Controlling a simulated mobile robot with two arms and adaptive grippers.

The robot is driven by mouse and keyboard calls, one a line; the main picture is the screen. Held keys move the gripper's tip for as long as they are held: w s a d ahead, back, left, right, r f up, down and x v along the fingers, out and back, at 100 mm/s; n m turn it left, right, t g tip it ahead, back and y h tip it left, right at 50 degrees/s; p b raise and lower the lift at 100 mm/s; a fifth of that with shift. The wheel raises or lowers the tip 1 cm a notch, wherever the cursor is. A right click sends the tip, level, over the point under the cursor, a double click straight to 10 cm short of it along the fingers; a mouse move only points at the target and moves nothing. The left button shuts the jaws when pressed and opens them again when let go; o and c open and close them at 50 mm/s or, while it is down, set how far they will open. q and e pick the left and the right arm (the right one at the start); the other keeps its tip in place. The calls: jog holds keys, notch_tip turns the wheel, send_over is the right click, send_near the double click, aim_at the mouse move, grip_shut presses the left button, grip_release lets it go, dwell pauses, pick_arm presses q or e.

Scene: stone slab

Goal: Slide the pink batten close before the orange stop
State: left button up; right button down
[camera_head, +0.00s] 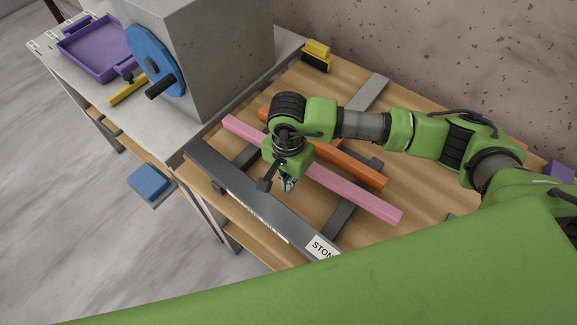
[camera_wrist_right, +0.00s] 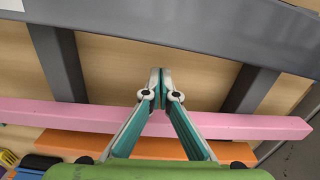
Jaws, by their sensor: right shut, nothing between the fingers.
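The pink batten (camera_head: 352,190) lies across the grey cross rails on the wooden bench. The orange stop (camera_head: 350,165) lies roughly alongside it on the wall side, with a narrow gap in between at the right end. My right gripper (camera_head: 288,186) is shut and empty, pointing down on the batten's front side; the arm hides part of both bars. In the right wrist view, the fingertips (camera_wrist_right: 161,72) lie past the pink batten (camera_wrist_right: 60,115), toward the dark front rail; the orange stop (camera_wrist_right: 75,145) shows behind it. Contact with the batten cannot be told. My left gripper is not in view.
A dark front rail (camera_head: 245,195) with a label runs along the bench edge. A grey machine block (camera_head: 225,55) with a blue disc (camera_head: 150,58) stands to the left, near a purple tray (camera_head: 97,50). A yellow-and-black block (camera_head: 317,54) sits by the wall.

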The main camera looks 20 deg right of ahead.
jog(key=shift+w+d+r+p, duration=0.25)
jog(key=shift+w+d+p, duration=0.4)
jog(key=shift+w+d, duration=0.5)
jog(key=shift+d, duration=0.15)
jog(key=shift+w+d+f, duration=0.15)
jog(key=shift+w+d, duration=0.05)
jog(key=shift+d, duration=0.05)
jog(key=shift+w+d+f+b, duration=0.2)
jog(key=shift+w+d+b, duration=0.4)
jog(key=shift+b, duration=0.5)
jog(key=shift+d+r, duration=0.1)
jog(key=shift+d, duration=0.05)
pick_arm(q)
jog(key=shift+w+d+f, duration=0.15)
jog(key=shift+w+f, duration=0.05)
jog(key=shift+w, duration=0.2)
pick_arm(e)
jog(key=shift+w+r, duration=0.1)
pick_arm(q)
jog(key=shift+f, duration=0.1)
